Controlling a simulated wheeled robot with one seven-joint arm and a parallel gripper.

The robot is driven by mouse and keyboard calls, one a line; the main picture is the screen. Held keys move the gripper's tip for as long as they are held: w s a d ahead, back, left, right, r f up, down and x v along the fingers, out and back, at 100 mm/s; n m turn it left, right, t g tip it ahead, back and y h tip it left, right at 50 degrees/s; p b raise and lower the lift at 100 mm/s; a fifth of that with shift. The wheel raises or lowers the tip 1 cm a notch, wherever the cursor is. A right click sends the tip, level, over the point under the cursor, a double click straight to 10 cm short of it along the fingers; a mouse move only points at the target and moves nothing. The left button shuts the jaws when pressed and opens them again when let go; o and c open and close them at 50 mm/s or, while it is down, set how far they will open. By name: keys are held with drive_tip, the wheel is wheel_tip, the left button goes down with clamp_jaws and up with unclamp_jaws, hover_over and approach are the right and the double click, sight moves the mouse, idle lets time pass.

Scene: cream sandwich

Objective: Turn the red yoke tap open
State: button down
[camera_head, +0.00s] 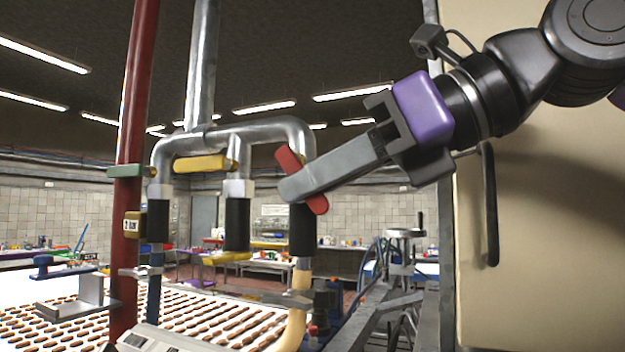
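The red tap handle (289,161) sits on the right-hand branch of the silver pipe yoke (262,131). The handle is tilted, its upper end to the left and its lower end to the right. My gripper (290,188) reaches in from the right, and its grey finger lies across the middle of the handle, hiding that part. Only the near finger shows clearly, so I cannot tell whether it grips the handle or only overlaps it in this view.
A yellow tap handle (200,163) sits on the yoke's left, a green handle (131,171) on the red upright pipe (137,90). Another yellow handle (228,258) is lower. A cream panel (540,230) stands close on the right. Below runs a conveyor (200,318) with biscuits.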

drive_tip(key=shift+f+b, duration=0.15)
drive_tip(key=shift+b, duration=0.25)
drive_tip(key=shift+f+y+b, duration=0.25)
drive_tip(key=shift+y+b, duration=0.15)
drive_tip(key=shift+b, duration=0.55)
drive_tip(key=b, duration=0.2)
drive_tip(key=y+b, duration=0.1)
drive_tip(key=b, duration=0.1)
drive_tip(key=shift+w+a+f+t+b, duration=0.15)
drive_tip(key=shift+a+f+t+b, duration=0.15)
drive_tip(key=shift+f+t, duration=0.1)
drive_tip(key=y+b, duration=0.1)
drive_tip(key=b, duration=0.1)
drive_tip(key=y+b, duration=0.1)
drive_tip(key=b, duration=0.2)
drive_tip(key=shift+w+a+t+b, duration=0.1)
drive_tip(key=shift+a+t+b, duration=0.15)
drive_tip(key=shift+t+b, duration=0.1)
drive_tip(key=b, duration=0.1)
drive_tip(key=y+b, duration=0.1)
drive_tip(key=b, duration=0.1)
drive_tip(key=shift+a+t+y, duration=0.2)
drive_tip(key=shift+t+y, duration=0.05)
drive_tip(key=shift+y, duration=0.05)
drive_tip(key=shift+w+r+b, duration=0.1)
drive_tip(key=shift+r+b, duration=0.1)
drive_tip(key=shift+b, duration=0.1)
drive_tip(key=c, duration=1.9)
unclamp_jaws()
